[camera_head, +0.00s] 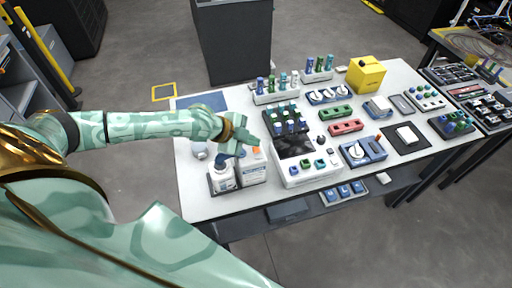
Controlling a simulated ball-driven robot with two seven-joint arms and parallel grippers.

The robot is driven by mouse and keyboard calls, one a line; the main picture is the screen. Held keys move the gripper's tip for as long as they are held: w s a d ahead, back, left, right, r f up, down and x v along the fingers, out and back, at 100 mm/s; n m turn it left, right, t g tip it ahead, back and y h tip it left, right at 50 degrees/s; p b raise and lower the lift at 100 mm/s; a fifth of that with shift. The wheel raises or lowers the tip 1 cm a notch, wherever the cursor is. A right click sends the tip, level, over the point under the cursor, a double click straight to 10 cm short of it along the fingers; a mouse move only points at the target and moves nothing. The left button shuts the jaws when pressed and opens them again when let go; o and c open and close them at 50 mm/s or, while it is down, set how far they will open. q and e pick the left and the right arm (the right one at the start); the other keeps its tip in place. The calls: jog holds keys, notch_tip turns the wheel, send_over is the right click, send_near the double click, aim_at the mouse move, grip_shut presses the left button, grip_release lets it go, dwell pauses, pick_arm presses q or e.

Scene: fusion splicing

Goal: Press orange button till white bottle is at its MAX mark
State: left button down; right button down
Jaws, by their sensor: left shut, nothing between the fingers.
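The white bottle (222,180) stands upright in a dark holder at the table's near left corner. A dark blue part shows above its top. Its MAX mark and fill level are too small to read. A white dispenser box (252,172) with printed text stands beside the bottle on its right. The orange button (257,150) shows as a small patch on top of this box. My left gripper (240,146) comes in from the left and is shut and empty, just above the box and close left of the button. I cannot tell whether it touches. My right gripper is not in view.
On the white table (200,208), a white device with a dark screen (294,146) stands right of the dispenser. Racks of bottles (276,88), a yellow box (366,74), red and green blocks and blue trays fill the rest. The near left edge is bare.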

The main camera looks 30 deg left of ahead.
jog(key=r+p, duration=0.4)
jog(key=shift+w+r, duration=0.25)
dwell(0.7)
